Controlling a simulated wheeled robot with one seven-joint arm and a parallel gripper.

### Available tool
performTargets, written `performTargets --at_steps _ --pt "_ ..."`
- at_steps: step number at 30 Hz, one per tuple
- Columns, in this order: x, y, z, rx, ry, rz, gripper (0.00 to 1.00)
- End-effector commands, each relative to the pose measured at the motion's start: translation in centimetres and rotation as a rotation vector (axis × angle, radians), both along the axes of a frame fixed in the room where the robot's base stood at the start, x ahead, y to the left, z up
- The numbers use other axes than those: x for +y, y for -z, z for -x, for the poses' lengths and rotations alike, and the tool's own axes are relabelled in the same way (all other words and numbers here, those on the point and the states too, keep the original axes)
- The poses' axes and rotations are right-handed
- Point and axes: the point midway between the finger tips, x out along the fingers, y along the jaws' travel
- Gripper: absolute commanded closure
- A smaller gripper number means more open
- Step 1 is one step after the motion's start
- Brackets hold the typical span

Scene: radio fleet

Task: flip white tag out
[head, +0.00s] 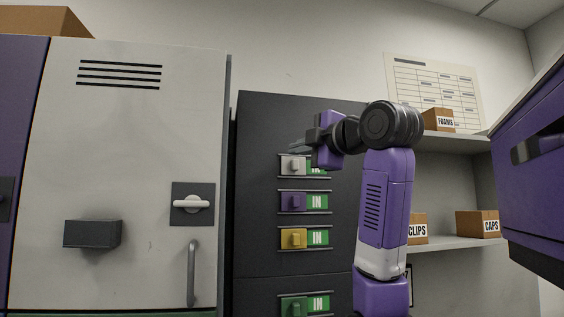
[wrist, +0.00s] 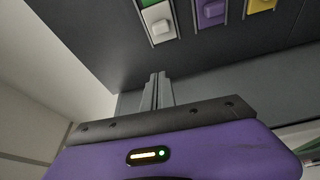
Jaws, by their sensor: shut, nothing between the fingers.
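The white tag (head: 292,165) is a small sliding plate with a knob, at the left of the top row on the dark board (head: 258,195). A green IN label (head: 317,168) shows to its right, partly hidden by my gripper. My gripper (head: 297,149) is shut and empty, its fingertips just above the white tag in the head view. In the wrist view the shut fingers (wrist: 158,80) point towards the white tag (wrist: 159,24), with a gap in the picture between them and its knob. Whether they touch the board is unclear.
Purple (head: 292,202), yellow (head: 292,239) and green (head: 294,306) tags sit in rows below, each with IN at its right. A pale locker door (head: 140,150) with handles stands left. Shelves with boxes (head: 478,223) and a purple body (head: 535,190) are at right.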

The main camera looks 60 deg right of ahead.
Motion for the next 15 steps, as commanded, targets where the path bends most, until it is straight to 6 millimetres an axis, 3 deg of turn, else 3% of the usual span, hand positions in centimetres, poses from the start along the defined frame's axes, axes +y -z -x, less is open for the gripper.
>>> performTargets --at_steps 4,15 --pt "-0.04 1.33 0.01 0.086 0.004 0.038 1.0" --pt "-0.05 1.31 -0.02 0.091 0.005 0.051 1.0"
